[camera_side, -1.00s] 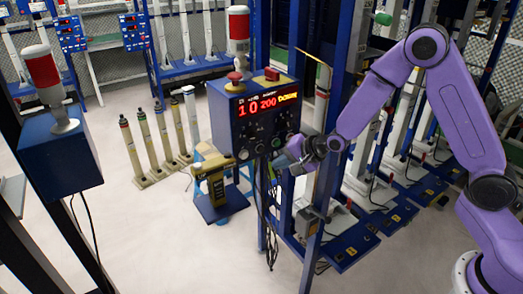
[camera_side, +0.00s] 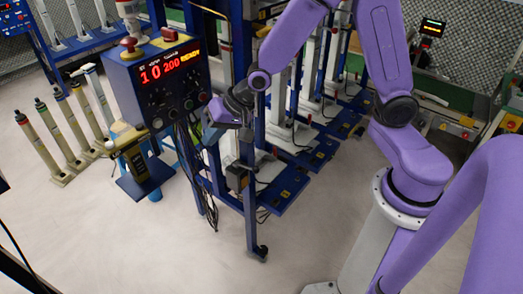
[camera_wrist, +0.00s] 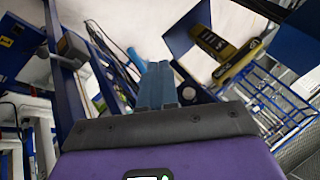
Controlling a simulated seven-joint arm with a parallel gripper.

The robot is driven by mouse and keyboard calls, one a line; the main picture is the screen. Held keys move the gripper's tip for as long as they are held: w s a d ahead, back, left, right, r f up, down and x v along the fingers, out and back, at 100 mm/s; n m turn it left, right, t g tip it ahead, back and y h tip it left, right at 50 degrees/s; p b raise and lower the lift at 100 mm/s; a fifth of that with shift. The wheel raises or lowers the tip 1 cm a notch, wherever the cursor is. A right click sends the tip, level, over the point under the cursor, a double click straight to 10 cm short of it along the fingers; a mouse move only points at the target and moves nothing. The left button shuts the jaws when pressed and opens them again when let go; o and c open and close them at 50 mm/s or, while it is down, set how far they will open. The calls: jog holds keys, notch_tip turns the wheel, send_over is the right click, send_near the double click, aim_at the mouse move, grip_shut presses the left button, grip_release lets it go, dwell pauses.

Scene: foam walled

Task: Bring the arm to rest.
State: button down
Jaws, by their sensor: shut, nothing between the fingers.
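My arm is purple and comes in from the right in the side view. My gripper (camera_side: 212,122) is to the right of and lower in the picture than the control box, in front of the blue frame. In the wrist view my gripper (camera_wrist: 158,72) shows two blue fingers pressed together, with nothing between them. The fingertips look clear of surfaces in the wrist view, but their distance from the frame is hard to tell.
A blue control box (camera_side: 150,92) with a red display reading 10 200 READY stands left of my gripper. Below it is a yellow-and-black part (camera_side: 136,161) on a blue stand. Several upright cylinders (camera_side: 62,136) stand at left. Blue racks (camera_side: 284,196) crowd the gripper's right. Front floor is clear.

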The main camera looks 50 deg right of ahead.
jog(key=s+d+r+n+g+h, duration=0.1)
jog(key=s+d+r+n+g, duration=0.1)
jog(key=s+n, duration=0.3)
jog(key=s+d+r+n+g+h, duration=0.1)
jog(key=s+d+n, duration=0.3)
jog(key=s, duration=0.9)
jog(key=s+d+r+n+g+h, duration=0.1)
jog(key=s+d+r+n+g, duration=0.1)
jog(key=s+n, duration=0.6)
jog(key=shift+s+d+r+g+h, duration=0.35)
jog(key=shift+s+d+r, duration=0.2)
jog(key=shift+s+r, duration=0.25)
